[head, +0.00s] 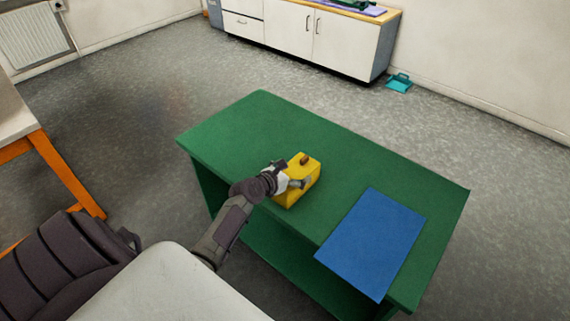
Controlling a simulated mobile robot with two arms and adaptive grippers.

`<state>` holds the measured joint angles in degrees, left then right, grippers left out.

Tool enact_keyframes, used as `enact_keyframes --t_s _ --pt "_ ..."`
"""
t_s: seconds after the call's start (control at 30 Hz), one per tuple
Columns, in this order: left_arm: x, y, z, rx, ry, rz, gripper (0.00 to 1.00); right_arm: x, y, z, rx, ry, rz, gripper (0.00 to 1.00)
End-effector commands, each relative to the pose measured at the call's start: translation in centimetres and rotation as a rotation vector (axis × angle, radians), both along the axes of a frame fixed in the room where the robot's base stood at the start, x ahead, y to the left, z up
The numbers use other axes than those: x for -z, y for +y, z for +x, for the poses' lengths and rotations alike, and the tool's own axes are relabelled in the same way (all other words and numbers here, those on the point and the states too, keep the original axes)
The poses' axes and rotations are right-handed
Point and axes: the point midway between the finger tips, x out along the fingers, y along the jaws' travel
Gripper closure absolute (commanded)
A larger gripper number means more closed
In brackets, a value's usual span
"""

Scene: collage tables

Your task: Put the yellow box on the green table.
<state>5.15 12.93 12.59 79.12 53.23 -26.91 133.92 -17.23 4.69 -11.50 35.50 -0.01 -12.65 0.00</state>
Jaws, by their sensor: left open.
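The yellow box (310,172) is at the middle of the green table (252,128), near its front edge, and appears to rest on the top. A small brown part shows on top of the box. My left gripper (296,184) is open at the left side of the box, with its fingers over the near face. I cannot tell whether the fingers touch the box. Part of the box is hidden behind the gripper. My right gripper is not in view.
A flat blue sheet (372,244) lies on the right part of the green table. A table with orange legs (68,172) stands at the left. White cabinets (340,42) and a teal dustpan (398,83) are at the back. The green table's far left part is clear.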

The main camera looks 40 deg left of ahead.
Motion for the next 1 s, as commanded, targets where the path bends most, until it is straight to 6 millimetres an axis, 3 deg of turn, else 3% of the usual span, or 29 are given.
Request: enact_keyframes --t_s 0.5,0.7,1.0 --pt "-3.6 0.7 -9.2 -0.001 0.003 0.000 0.00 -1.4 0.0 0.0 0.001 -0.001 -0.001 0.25" --pt "-4.3 0.8 -10.6 0.000 0.002 0.000 0.00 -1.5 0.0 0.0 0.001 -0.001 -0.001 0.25" --pt "-4.4 0.8 -10.7 0.000 0.002 0.000 0.00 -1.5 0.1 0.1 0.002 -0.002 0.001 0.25"
